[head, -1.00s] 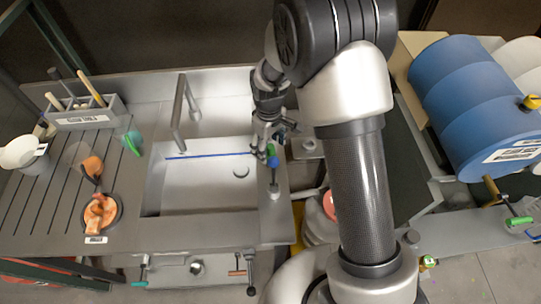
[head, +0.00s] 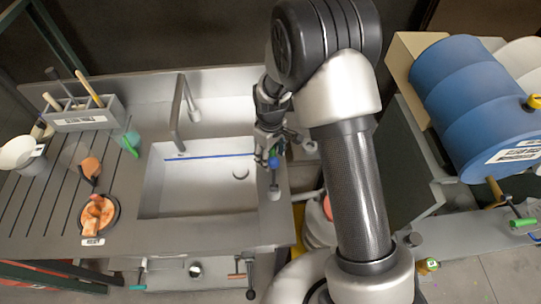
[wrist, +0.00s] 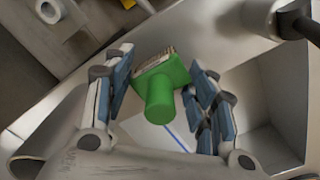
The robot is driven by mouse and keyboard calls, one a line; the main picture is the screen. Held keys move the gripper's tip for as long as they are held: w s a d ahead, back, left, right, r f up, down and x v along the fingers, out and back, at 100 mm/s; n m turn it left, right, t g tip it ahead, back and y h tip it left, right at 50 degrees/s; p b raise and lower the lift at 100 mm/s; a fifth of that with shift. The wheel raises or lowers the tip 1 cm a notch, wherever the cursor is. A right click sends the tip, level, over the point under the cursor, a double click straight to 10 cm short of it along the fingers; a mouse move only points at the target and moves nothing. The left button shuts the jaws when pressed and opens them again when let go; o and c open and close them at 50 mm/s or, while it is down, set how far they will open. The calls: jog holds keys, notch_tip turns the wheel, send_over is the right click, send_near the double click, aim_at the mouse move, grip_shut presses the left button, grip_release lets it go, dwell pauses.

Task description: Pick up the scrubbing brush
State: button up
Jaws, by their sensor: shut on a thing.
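The scrubbing brush (wrist: 165,88) shows in the wrist view as a green block with pale bristles and a round green handle end facing the camera. It sits between the two blue-padded fingers of my gripper (wrist: 162,92), which is shut on it. In the head view my gripper (head: 268,152) hangs at the right edge of the sink basin (head: 205,200), pointing down. The brush cannot be made out there, as the fingers cover that spot.
A faucet (head: 178,115) stands behind the basin.

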jog(key=shift+c, duration=1)
jog(key=shift+r, duration=0.15)
notch_tip(320, 180, up, 20)
jog(key=p, duration=0.4)
jog(key=o, duration=0.5)
jog(key=c, duration=0.4)
